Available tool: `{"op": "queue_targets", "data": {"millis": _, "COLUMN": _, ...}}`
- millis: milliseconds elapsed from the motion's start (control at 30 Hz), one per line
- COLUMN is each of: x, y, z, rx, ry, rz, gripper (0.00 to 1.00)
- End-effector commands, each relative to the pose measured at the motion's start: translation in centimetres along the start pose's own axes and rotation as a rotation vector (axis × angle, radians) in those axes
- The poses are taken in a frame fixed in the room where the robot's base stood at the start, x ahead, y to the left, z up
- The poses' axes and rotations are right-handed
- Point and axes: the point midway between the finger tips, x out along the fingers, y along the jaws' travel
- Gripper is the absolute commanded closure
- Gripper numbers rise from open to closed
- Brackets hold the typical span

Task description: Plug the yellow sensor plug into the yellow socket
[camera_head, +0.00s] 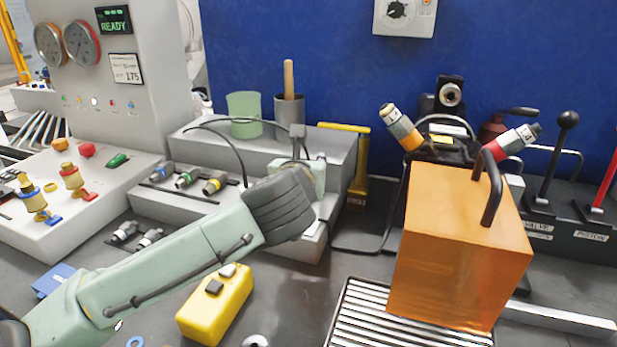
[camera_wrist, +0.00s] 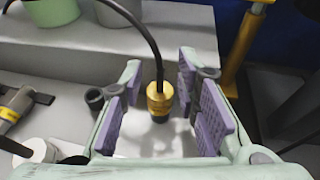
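A gold-yellow plug (camera_wrist: 160,99) on a black cable stands upright between my fingers in the wrist view, its dark lower end over a pale surface. I take it for the yellow sensor plug. My gripper (camera_wrist: 160,121) is open around it, with a visible gap to the purple pads on both sides. In the head view my gripper (camera_head: 303,180) is over the grey stepped block, and its housing hides the plug. A yellow-banded connector (camera_head: 215,183) lies on the block's lower step, left of my gripper. I cannot tell which part is the yellow socket.
A green cup (camera_head: 243,114) and a grey cup (camera_head: 289,116) stand on the upper step. A yellow post (camera_head: 357,170) stands right of the block. An orange box (camera_head: 462,245) stands farther right. A yellow block (camera_head: 215,303) lies on the table below my arm.

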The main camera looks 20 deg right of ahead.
Motion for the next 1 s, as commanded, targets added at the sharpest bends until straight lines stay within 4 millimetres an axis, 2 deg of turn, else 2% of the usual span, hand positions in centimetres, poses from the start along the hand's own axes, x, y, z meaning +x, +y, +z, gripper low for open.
{"op": "queue_targets", "data": {"millis": 267, "x": 0.29, "y": -0.03, "z": -0.04, "rx": 0.001, "ry": -0.001, "rz": 0.0, "gripper": 0.72}}
{"op": "queue_targets", "data": {"millis": 700, "x": 0.27, "y": 0.02, "z": -0.04, "rx": 0.001, "ry": 0.0, "rz": 0.001, "gripper": 1.0}}
{"op": "queue_targets", "data": {"millis": 1000, "x": 0.27, "y": 0.12, "z": -0.01, "rx": 0.001, "ry": 0.0, "rz": 0.003, "gripper": 1.0}}
